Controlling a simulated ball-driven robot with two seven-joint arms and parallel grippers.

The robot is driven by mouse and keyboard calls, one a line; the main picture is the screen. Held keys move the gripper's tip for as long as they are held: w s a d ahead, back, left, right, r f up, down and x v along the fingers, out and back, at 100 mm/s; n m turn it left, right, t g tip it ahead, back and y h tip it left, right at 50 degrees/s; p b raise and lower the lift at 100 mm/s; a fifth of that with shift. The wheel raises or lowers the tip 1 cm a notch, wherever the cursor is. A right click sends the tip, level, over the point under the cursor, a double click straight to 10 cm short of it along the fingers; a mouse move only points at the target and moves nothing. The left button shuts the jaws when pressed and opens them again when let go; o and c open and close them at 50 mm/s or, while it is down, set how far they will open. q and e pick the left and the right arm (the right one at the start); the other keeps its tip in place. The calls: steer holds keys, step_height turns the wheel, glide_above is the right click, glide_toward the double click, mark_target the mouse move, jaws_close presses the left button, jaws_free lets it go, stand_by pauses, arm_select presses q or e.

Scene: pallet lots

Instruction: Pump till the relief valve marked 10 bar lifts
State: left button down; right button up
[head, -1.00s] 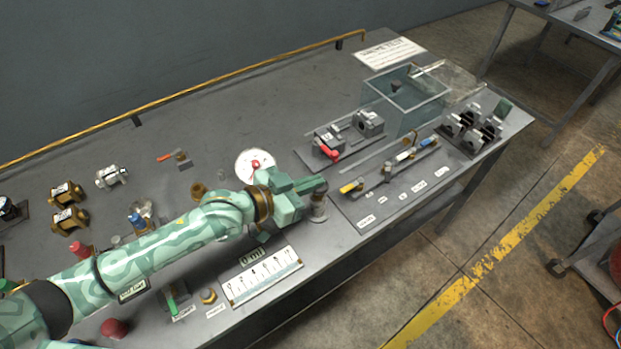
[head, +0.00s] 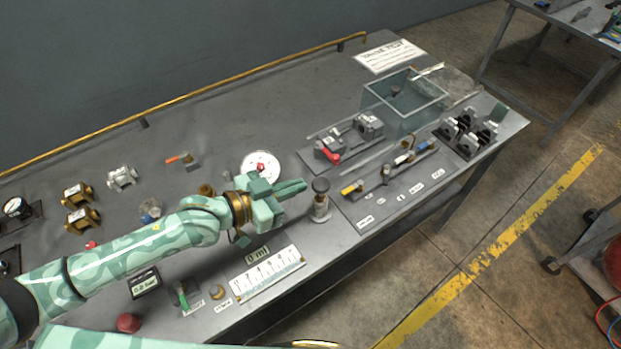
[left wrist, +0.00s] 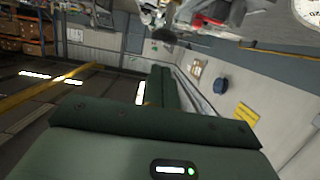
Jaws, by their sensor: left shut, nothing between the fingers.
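My left gripper (head: 303,186) is shut and empty, its fingertips just left of a small upright plunger (head: 320,206) with a dark round knob and pale body near the bench's front edge. They look apart, though depth is hard to judge. In the left wrist view, my left gripper's shut fingers (left wrist: 160,90) point away from the camera. Brass valve bodies (head: 76,193) with white tags stand at the left; I cannot read a 10 bar mark on any. A dark display (head: 145,282) seems to read 0.0 bar. My right gripper is not in view.
A white dial (head: 262,165) sits behind my left gripper. A 0 ml display (head: 257,254) stands by a marked scale (head: 268,275). A glass tank (head: 405,98), a block with a red lever (head: 331,152) and dark fittings (head: 468,137) stand at the right.

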arm_select(q)
steer(key=v, duration=0.4)
steer(key=shift+s+a+r, duration=0.15)
steer(key=shift+s+a, duration=0.1)
steer(key=shift+a, duration=0.05)
stand_by(0.5)
